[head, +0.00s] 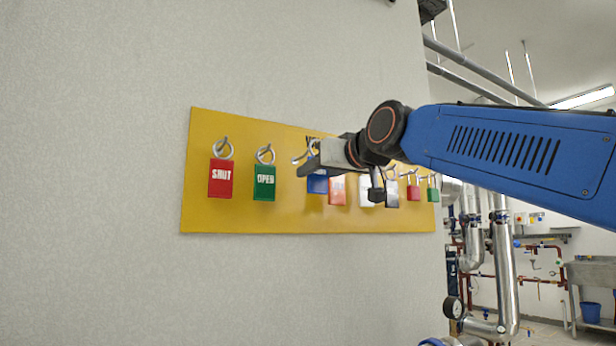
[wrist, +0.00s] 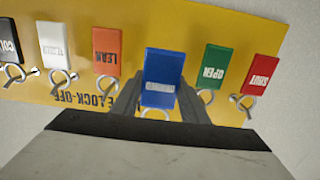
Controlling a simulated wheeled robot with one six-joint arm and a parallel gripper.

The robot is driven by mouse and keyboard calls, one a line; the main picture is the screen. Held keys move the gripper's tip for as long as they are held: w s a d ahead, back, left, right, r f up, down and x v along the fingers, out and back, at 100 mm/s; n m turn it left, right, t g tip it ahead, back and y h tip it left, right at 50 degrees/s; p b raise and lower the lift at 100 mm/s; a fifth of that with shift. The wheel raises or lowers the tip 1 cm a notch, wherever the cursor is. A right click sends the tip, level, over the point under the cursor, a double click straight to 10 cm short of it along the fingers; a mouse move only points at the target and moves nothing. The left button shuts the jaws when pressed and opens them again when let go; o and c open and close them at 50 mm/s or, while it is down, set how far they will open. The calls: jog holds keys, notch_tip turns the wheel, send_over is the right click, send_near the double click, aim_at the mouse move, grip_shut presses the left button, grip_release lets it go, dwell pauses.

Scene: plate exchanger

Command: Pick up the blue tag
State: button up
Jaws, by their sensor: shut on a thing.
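The blue tag (wrist: 163,75) is in the middle of the wrist view, upside down there, with pale lettering and a ring at its lower end. My gripper (wrist: 158,103) is shut on it, with a dark finger on each side. In the head view the blue tag (head: 317,185) shows below my gripper (head: 308,168), which partly covers it. A metal ring shows just above the gripper there. I cannot tell whether the ring is still on its hook.
A yellow board (head: 225,130) on the pale wall carries the tags. A green OPEN tag (head: 264,183) and a red SHUT tag (head: 221,178) hang to the left. Orange (wrist: 106,52), white (wrist: 54,46) and black (wrist: 9,42) tags hang on the other side. Pipes (head: 503,260) stand at the right.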

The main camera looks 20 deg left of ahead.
jog(key=v, duration=1.1)
jog(key=shift+f, duration=0.25)
jog(key=x, duration=1.6)
jog(key=shift+r, duration=0.4)
dwell(4.7)
